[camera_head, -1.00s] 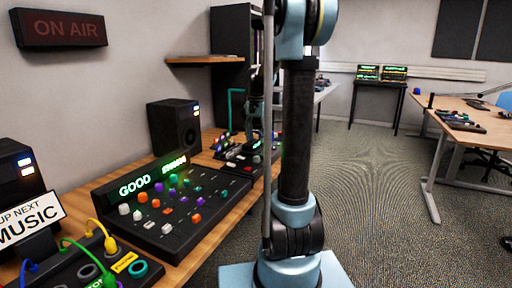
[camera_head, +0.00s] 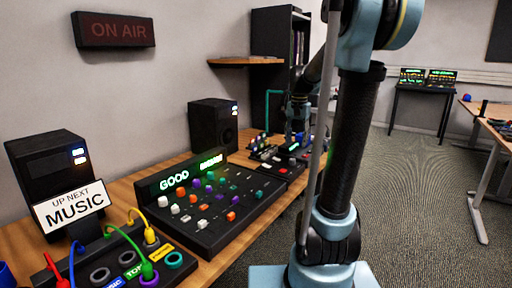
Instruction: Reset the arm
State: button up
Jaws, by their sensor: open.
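My gripper (camera_head: 297,134) hangs at the end of my bent arm, beyond the mixing console and over the small dark equipment on the far part of the wooden desk (camera_head: 232,262). It looks small and dark, and it appears open, with nothing visible in it. My arm's dark upright link and blue joints fill the right middle of the view and hide part of the desk edge. At the lower left, a dark socket panel (camera_head: 88,262) holds yellow (camera_head: 148,229), green (camera_head: 146,268), red (camera_head: 62,282) and blue cables.
The console (camera_head: 217,208), a sign reading "UP NEXT MUSIC" (camera_head: 72,206) and two speakers (camera_head: 213,125) stand along the desk. A wall shelf (camera_head: 245,61) and dark rack (camera_head: 271,85) are behind. The carpet (camera_head: 415,200) right of my arm is clear.

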jog(key=s+f+n, duration=0.2)
jog(key=s+f, duration=0.3)
jog(key=s, duration=0.4)
jog(key=s+f+n+t, duration=0.1)
jog(key=s+f+n, duration=0.1)
jog(key=s+f, duration=0.3)
jog(key=s+f+n, duration=0.2)
jog(key=s+f, duration=0.4)
jog(key=s, duration=0.7)
jog(key=shift+s+t, duration=0.35)
jog(key=shift+t, duration=0.05)
jog(key=shift+a, duration=0.1)
